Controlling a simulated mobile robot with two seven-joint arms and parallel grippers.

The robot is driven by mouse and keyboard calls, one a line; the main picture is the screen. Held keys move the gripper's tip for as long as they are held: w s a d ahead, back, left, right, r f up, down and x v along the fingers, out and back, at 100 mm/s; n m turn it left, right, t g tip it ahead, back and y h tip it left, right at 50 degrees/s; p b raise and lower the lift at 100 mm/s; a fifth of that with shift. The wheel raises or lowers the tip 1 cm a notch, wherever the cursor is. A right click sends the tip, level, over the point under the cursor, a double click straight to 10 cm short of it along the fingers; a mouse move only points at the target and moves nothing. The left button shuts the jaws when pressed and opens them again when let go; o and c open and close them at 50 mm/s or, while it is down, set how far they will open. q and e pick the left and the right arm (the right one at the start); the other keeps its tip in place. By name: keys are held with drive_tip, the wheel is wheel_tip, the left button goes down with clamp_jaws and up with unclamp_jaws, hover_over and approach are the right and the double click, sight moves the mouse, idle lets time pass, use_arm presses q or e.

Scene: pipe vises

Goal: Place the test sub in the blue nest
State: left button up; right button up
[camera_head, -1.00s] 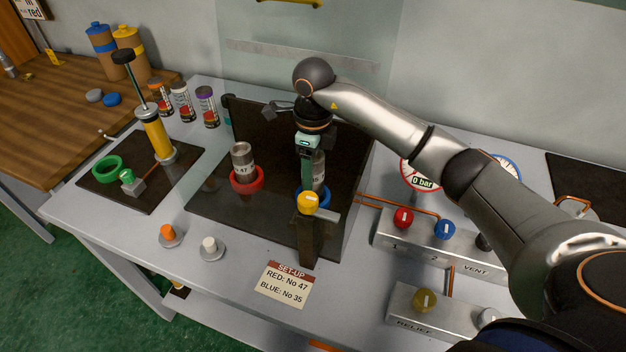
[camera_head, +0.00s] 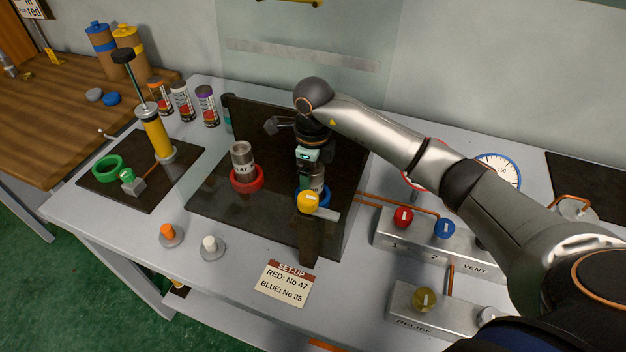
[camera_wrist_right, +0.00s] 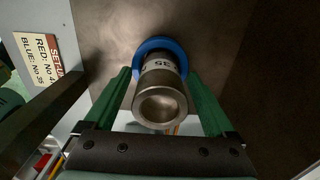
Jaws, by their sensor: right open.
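The test sub (camera_wrist_right: 163,92), a grey metal cylinder marked 35, stands in the blue nest (camera_wrist_right: 160,44), a blue ring on the dark plate. In the head view the sub (camera_head: 318,184) and the blue nest (camera_head: 325,214) are mostly hidden behind my right gripper and a yellow-knobbed post. My right gripper (camera_wrist_right: 158,76) is open, with its green fingers on either side of the sub and gaps showing. A second sub (camera_head: 242,163) marked 47 stands in the red nest (camera_head: 247,183) to the left. My left gripper is not in view.
The yellow-knobbed post (camera_head: 309,203) stands directly in front of the blue nest. A clear shield (camera_head: 300,60) rises behind. A valve block (camera_head: 425,235) lies to the right, a yellow hand pump (camera_head: 155,135) to the left. The set-up card (camera_head: 285,284) lies in front.

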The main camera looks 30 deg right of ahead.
drive_tip(key=shift+r, duration=0.1)
wheel_tip(320, 180, up, 12)
drive_tip(key=shift+r+b, duration=0.1)
drive_tip(key=shift+b, duration=0.25)
